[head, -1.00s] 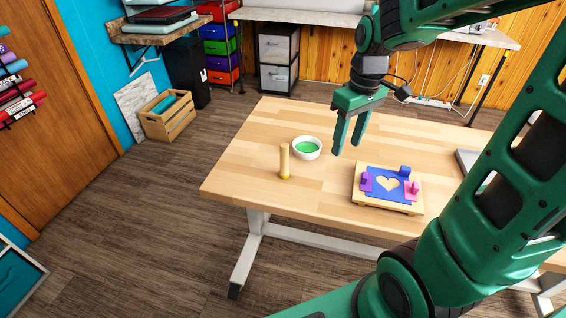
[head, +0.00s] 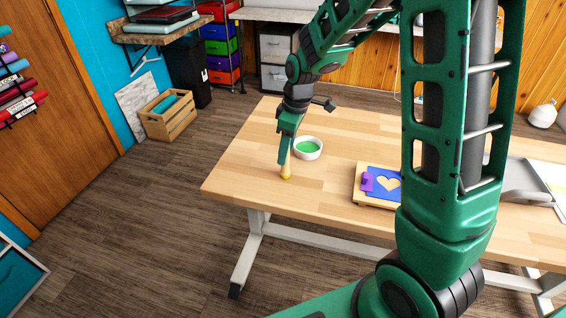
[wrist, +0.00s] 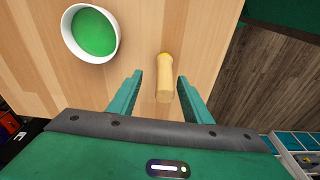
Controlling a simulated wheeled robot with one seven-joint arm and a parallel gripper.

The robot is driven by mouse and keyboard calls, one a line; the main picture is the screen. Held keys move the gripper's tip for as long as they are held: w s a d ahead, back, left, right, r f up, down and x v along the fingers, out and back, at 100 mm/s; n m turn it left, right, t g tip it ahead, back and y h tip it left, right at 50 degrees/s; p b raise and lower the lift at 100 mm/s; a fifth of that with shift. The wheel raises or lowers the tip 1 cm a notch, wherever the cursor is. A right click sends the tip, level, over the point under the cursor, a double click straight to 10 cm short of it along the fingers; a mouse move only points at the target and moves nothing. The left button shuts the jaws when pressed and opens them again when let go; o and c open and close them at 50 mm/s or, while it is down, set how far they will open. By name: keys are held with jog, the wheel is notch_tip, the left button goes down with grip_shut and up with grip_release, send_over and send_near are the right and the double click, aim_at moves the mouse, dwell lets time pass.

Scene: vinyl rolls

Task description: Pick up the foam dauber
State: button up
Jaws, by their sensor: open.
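The foam dauber (head: 286,170) stands upright on the wooden table, with a tan handle and a yellow base. In the wrist view the dauber (wrist: 164,80) shows between my gripper's two fingers, with a gap on each side. My gripper (head: 284,150) is open, and its green fingers are around the upper part of the handle in the head view, hiding some of it. The open fingers also show in the wrist view (wrist: 160,88). A white bowl of green paint (head: 307,148) is just right of the dauber in the head view.
A wooden board with a blue heart stencil and a purple clamp (head: 367,182) lies to the right, partly hidden by my arm. The table's (head: 240,160) left part is clear. Its front edge is close to the dauber.

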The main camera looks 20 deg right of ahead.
jog(key=shift+w+a+f, duration=0.1)
jog(key=shift+a+f, duration=0.05)
jog(key=shift+f, duration=0.7)
jog(key=shift+s+a+f, duration=0.1)
jog(key=shift+a+f, duration=0.1)
jog(key=shift+f, duration=0.7)
jog(key=shift+w+a+f, duration=0.1)
jog(key=shift+a+f, duration=0.05)
jog(key=shift+f, duration=0.7)
jog(key=c, duration=1.1)
